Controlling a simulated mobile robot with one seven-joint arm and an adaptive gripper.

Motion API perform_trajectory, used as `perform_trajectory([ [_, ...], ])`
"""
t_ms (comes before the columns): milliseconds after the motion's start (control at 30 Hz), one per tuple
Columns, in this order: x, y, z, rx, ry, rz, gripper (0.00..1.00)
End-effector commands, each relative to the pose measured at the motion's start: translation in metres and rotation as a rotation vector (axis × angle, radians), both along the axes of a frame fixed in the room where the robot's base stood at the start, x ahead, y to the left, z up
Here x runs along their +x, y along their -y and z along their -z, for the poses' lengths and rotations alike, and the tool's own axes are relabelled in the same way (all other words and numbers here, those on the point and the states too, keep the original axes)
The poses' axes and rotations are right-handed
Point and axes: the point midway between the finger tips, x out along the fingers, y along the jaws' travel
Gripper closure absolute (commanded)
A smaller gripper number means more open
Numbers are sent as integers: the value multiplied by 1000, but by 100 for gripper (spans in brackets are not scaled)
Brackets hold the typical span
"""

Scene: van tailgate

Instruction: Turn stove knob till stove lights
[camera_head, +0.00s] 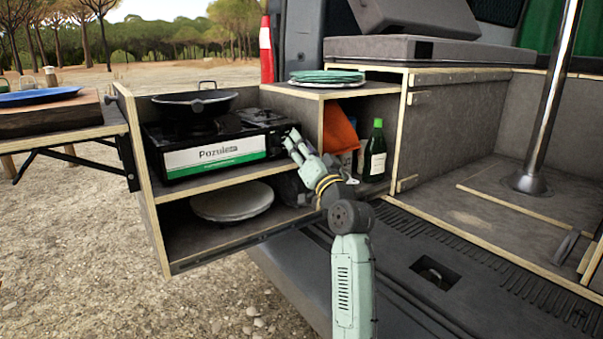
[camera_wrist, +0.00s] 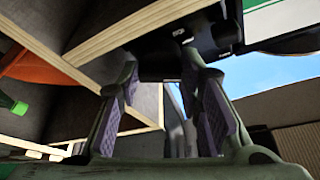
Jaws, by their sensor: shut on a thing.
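The portable stove (camera_head: 214,155) is black with a white and green "Pozule" label on its front. It sits on the upper shelf of the pull-out cabinet. My gripper (camera_head: 291,141) is at the right end of the stove's front and shut on the stove knob, which it hides in the head view. In the wrist view, my fingertips (camera_wrist: 160,68) are on either side of a dark part at the stove's front, and the stove's label (camera_wrist: 275,15) shows at the top. A black pan (camera_head: 195,103) stands on the burner. I see no flame, but the pan covers the burner.
A wooden divider (camera_head: 320,125) is close to the right of my gripper. Beyond it are an orange cloth (camera_head: 338,135) and a green bottle (camera_head: 375,152). Stacked plates (camera_head: 327,77) lie on top. A pale plate (camera_head: 232,201) lies on the shelf below the stove.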

Motion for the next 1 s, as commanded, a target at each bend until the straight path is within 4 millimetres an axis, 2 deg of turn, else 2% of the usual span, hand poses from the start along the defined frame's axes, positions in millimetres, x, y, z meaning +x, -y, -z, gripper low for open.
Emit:
perform_trajectory([
  [33,0,1,11,-38,29,1,95],
  [1000,3,4,0,-719,531,-3,95],
])
